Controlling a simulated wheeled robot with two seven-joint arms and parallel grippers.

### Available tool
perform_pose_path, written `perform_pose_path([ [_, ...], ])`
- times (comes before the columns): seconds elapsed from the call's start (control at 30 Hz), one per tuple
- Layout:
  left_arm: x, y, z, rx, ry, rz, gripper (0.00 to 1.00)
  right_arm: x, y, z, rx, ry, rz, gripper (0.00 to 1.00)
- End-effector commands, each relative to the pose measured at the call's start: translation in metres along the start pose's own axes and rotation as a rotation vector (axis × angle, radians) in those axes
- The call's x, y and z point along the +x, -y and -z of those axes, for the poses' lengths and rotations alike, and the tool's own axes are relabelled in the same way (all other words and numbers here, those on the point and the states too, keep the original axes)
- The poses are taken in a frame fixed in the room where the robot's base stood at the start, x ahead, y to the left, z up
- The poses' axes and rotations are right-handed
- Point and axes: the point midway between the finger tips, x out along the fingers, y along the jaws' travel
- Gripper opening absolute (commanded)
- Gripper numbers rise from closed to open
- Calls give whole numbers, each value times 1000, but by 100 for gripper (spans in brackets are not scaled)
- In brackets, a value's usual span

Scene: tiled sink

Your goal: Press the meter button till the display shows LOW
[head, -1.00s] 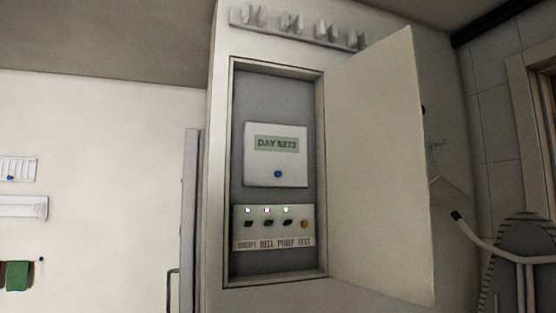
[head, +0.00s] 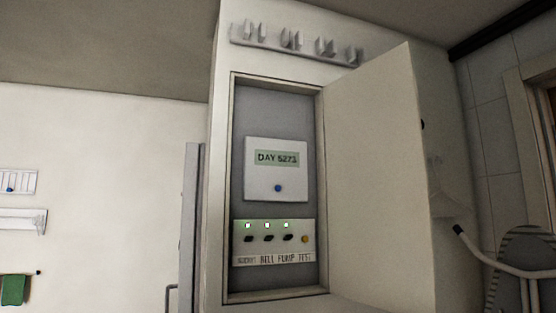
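The meter (head: 262,184) is a white box on the grey back of an open wall cabinet. Its greenish display (head: 277,158) reads DAY and a number that looks like 5273, slightly blurred. The round blue meter button (head: 278,188) sits below the display, with nothing touching it. Neither of my grippers shows in the head view.
The cabinet door (head: 375,180) stands open to the right. Below the meter is a switch panel (head: 246,260) with three lit lamps, dark switches and an orange knob. A hook rail (head: 300,48) is above. A green cloth (head: 14,290) hangs at far left.

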Motion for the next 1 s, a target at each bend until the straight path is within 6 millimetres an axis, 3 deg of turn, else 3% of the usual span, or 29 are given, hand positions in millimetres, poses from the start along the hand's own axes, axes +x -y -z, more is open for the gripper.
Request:
perform_pose_path([
  [0.03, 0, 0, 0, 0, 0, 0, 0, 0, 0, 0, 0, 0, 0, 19],
  [0.2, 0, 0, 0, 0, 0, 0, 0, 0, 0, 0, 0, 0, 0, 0],
  [1.0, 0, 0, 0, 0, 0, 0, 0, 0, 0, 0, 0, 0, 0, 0],
])
